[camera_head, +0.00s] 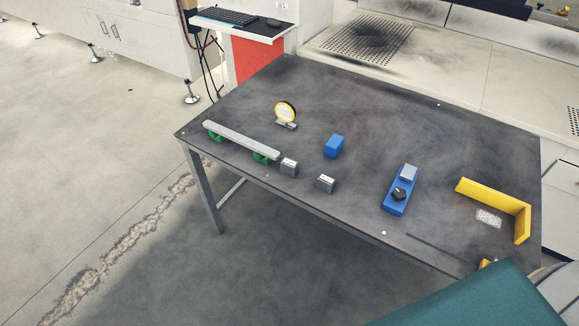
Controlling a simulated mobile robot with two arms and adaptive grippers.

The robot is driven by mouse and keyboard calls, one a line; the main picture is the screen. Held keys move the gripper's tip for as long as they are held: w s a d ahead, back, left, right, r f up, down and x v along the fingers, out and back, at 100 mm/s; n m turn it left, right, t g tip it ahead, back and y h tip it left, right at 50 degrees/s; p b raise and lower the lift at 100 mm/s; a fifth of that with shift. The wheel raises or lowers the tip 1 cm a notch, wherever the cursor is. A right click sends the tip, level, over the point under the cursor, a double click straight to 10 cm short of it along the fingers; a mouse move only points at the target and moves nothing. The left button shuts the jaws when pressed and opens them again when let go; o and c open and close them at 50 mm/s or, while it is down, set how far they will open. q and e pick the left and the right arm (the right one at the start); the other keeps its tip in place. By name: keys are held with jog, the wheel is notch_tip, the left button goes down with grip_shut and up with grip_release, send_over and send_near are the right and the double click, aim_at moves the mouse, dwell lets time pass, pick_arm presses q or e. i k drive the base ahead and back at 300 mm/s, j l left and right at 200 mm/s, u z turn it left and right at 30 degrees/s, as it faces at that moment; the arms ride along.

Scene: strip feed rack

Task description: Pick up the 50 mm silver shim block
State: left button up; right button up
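Two small silver-grey blocks stand upright near the front edge of the dark table. One block (289,167) is beside the right end of a long grey bar. The other block (326,184) stands a little to its right and nearer the edge. Both have pale tops, and their sizes cannot be read, so I cannot tell which is the 50 mm shim block. Another silver block (409,172) sits at the far end of a blue fixture. Neither of my grippers is in view.
The grey bar (242,139) rests on green supports (217,137). A yellow-rimmed dial gauge (286,112), blue block (334,146), blue fixture (395,207) with a black knob, and yellow angle piece (494,204) stand on the table (370,115). The table's back middle is clear.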

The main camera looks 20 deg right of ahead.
aim_at(288, 166)
jog(key=z, duration=0.75)
jog(key=i+j+z, duration=0.2)
jog(key=j+z, duration=0.3)
jog(key=i+j+z, duration=0.1)
jog(key=j+z, duration=0.9)
jog(key=k+j, duration=0.05)
jog(key=j, duration=0.05)
